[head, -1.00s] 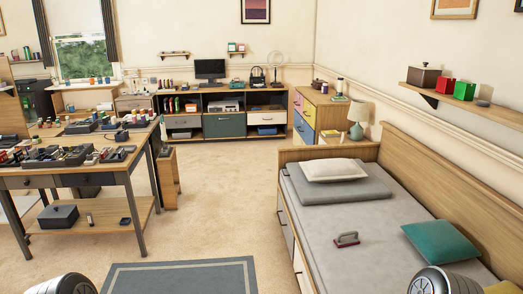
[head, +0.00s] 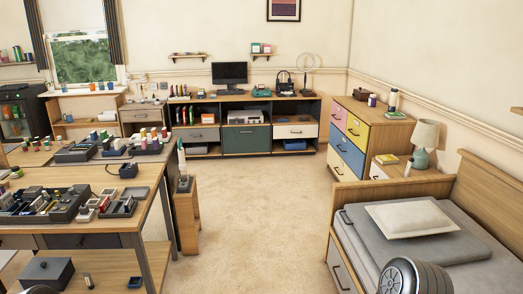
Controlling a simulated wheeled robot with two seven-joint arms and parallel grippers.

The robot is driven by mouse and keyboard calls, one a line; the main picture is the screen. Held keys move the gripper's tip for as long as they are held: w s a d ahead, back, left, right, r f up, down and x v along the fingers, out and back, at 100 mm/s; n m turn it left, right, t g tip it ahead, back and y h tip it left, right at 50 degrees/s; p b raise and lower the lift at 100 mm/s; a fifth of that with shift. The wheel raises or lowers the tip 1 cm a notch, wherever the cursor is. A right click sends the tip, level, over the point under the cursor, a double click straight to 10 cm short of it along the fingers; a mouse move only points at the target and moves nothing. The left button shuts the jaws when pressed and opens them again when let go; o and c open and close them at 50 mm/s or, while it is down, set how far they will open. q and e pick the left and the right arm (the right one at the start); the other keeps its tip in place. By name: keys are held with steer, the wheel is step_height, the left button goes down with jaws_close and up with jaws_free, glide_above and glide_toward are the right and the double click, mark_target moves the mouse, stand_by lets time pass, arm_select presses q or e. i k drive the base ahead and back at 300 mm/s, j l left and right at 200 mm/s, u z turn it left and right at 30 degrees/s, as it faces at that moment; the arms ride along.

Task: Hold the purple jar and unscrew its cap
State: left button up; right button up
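A small purple jar-like object (head: 372,101) stands upright on top of the wooden dresser (head: 385,118) at the back right. It has a pale top, and at this distance I cannot make out the cap clearly. Neither gripper is in view. Only a dark rounded part of my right arm shows at the bottom edge, in front of the bed, far from the jar.
A bed (head: 345,200) fills the right front, with a lamp (head: 424,140) on a nightstand between it and the dresser. A cluttered workbench (head: 150,180) stands on the left. A taller bottle (head: 393,100) is beside the jar. Carpet (head: 265,215) is clear between.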

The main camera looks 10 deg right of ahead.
mark_target(372, 102)
steer(key=i, duration=2.6)
steer(key=i+l+z, duration=0.2)
steer(key=i, duration=0.45)
steer(key=i+z, duration=0.25)
steer(key=i, duration=0.4)
steer(key=i+j+z, duration=0.2)
steer(key=i, duration=0.45)
steer(key=i+j+z, duration=0.25)
steer(key=i, duration=0.35)
steer(key=i+j+z, duration=0.1)
steer(key=i+z, duration=0.35)
steer(key=i+j+z, duration=0.3)
steer(key=z, duration=0.15)
steer(key=i+j+z, duration=0.75)
steer(key=j+z, duration=0.15)
steer(key=i+j+z, duration=0.15)
steer(key=j+z, duration=0.3)
steer(key=j, duration=0.2)
steer(key=i+j+z, duration=0.1)
steer(key=j+z, duration=0.15)
steer(key=j, duration=0.2)
steer(key=j+z, duration=0.25)
steer(key=j, duration=0.2)
